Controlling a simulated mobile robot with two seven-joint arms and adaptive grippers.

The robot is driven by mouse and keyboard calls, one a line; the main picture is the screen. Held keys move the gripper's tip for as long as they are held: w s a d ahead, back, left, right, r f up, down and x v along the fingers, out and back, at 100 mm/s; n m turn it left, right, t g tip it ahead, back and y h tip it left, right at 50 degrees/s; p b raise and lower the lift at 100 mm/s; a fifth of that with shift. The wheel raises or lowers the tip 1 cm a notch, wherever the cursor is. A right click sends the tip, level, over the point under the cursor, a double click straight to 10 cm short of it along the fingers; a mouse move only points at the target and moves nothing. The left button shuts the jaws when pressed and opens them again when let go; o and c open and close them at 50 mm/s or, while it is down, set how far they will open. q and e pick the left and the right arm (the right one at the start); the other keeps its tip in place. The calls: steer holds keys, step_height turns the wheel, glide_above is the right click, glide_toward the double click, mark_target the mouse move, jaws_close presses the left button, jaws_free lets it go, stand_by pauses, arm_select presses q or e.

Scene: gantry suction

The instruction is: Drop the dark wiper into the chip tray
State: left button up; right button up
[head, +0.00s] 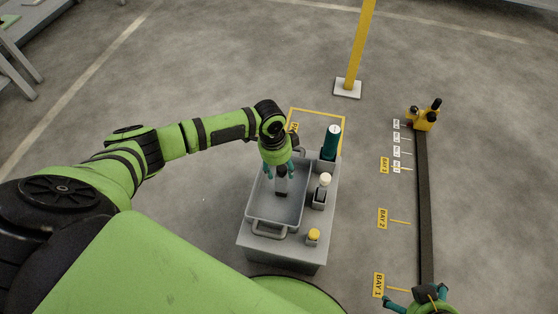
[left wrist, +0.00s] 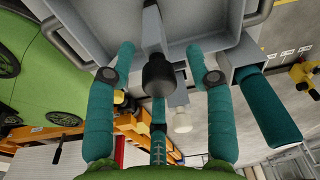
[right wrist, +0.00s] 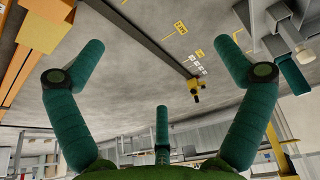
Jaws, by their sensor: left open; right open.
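The chip tray (head: 252,205) is a grey bin with a bar handle, on a grey stand; its wall also shows in the left wrist view (left wrist: 205,40). A piece with a black knob and a flat grey body, seemingly the dark wiper (head: 281,184), shows within the tray's outline below my left gripper (head: 279,170). In the left wrist view the wiper's knob (left wrist: 160,73) is between the spread fingers, with a gap on both sides. I cannot tell whether it touches the tray floor. My left gripper is open. My right gripper (right wrist: 163,65) is open and empty, far from the tray.
A teal cylinder (head: 331,142) stands in a holder at the stand's back right. A white-capped item (head: 324,181) and a yellow-capped jar (head: 313,236) stand right of the tray. A yellow post (head: 355,50) rises behind. A dark floor rail (head: 424,200) runs at right.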

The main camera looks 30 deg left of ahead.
arm_select(q)
steer(key=shift+a+r, duration=0.1)
steer(key=shift+r, duration=0.4)
step_height(320, 180, up, 11)
steer(key=a+p, duration=0.1)
steer(key=p, duration=0.3)
steer(key=s+d+f+n+h, duration=0.1)
steer(key=s+d+f+n, duration=0.1)
steer(key=s+d+f, duration=0.4)
steer(key=s+f+n, duration=0.2)
steer(key=s, duration=0.1)
steer(key=s+d+f+n+t, duration=0.1)
steer(key=s+f+n, duration=0.1)
steer(key=s+f, duration=0.1)
steer(key=s+d+f+n+t, duration=0.1)
steer(key=s+f+n, duration=0.1)
steer(key=f, duration=0.1)
steer(key=shift+s+d+f, duration=0.1)
steer(key=shift+s+f, duration=0.1)
steer(key=shift+s, duration=0.2)
steer(key=s+a+f+n+y, duration=0.2)
steer(key=s+a, duration=0.1)
steer(key=s, duration=0.3)
steer(key=shift+a+f+n, duration=0.15)
steer(key=shift+a+n, duration=0.25)
arm_select(e)
step_height(320, 180, down, 11)
steer(key=g, duration=0.1)
steer(key=shift+s, duration=0.2)
